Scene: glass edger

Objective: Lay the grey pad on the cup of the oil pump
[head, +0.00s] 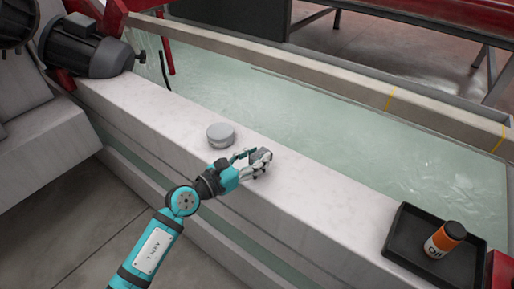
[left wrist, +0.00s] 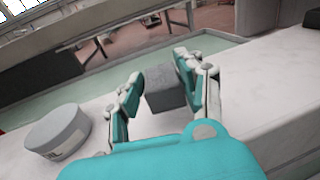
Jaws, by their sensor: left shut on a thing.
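My left gripper (head: 256,163) is over the pale stone ledge, with its fingers closed around a small grey block, which looks like the grey pad (left wrist: 165,90). In the left wrist view the block sits between the two fingers (left wrist: 160,88) and looks clear of the ledge. A round grey tin-like container (head: 220,135) stands upright on the ledge, to the left of the gripper and apart from it. It also shows at the left in the left wrist view (left wrist: 58,132). I cannot pick out the oil pump or its cup for certain. My right gripper is out of view.
The pale ledge (head: 335,198) runs along a water-filled trough (head: 330,130). A dark grey motor (head: 90,55) sits at its upper left end. A black tray (head: 400,245) with an orange oil bottle (head: 444,240) lies at the lower right. The ledge between gripper and tray is clear.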

